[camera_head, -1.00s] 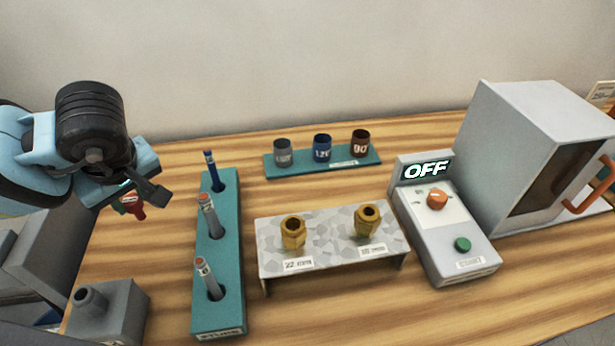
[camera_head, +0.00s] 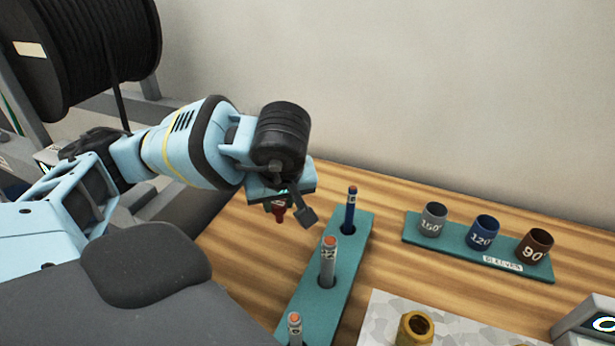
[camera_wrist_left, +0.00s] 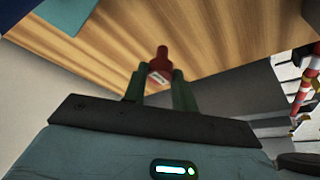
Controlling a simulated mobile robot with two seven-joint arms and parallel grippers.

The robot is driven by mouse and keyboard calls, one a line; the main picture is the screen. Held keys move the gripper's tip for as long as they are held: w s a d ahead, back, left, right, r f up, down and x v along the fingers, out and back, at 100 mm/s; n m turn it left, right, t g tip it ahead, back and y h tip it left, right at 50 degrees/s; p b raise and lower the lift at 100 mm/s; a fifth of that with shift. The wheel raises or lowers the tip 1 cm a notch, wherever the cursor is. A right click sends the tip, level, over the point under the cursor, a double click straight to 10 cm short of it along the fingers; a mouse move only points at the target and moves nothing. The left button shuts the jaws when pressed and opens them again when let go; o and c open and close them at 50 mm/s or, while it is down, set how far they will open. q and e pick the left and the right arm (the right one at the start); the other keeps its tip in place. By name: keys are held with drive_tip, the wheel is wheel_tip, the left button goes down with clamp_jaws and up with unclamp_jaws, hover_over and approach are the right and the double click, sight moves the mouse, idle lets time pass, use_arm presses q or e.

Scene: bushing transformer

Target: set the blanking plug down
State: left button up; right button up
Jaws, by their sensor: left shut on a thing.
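The blanking plug (camera_head: 279,211) is a small red piece with a narrow tip. My left gripper (camera_head: 283,203) is shut on it and holds it over the left end of the wooden bench, left of the teal rack. In the left wrist view the red plug (camera_wrist_left: 160,66) sits between the two fingers (camera_wrist_left: 158,88), with a pale label on its side and its narrow tip pointing away from the gripper. The bench surface shows beyond it. I cannot tell how high it is above the wood. My right gripper is not in view.
The teal rack (camera_head: 323,292) holds several upright tube-like tools. Behind it to the right, a teal stand (camera_head: 470,258) carries grey, blue and brown cups. A speckled stand (camera_head: 376,327) with a brass fitting (camera_head: 414,328) is at the front. A black cable reel (camera_head: 80,50) stands at far left.

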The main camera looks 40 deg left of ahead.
use_arm(q)
drive_tip(key=w+a, duration=0.3)
drive_tip(key=w+a+f, duration=0.1)
drive_tip(key=w+a, duration=0.2)
drive_tip(key=w, duration=0.1)
drive_tip(key=w+a, duration=0.3)
drive_tip(key=w, duration=0.1)
drive_tip(key=shift+w+f+p, duration=0.1)
drive_tip(key=shift+f+p, duration=0.3)
wheel_tip(320, 180, down, 3)
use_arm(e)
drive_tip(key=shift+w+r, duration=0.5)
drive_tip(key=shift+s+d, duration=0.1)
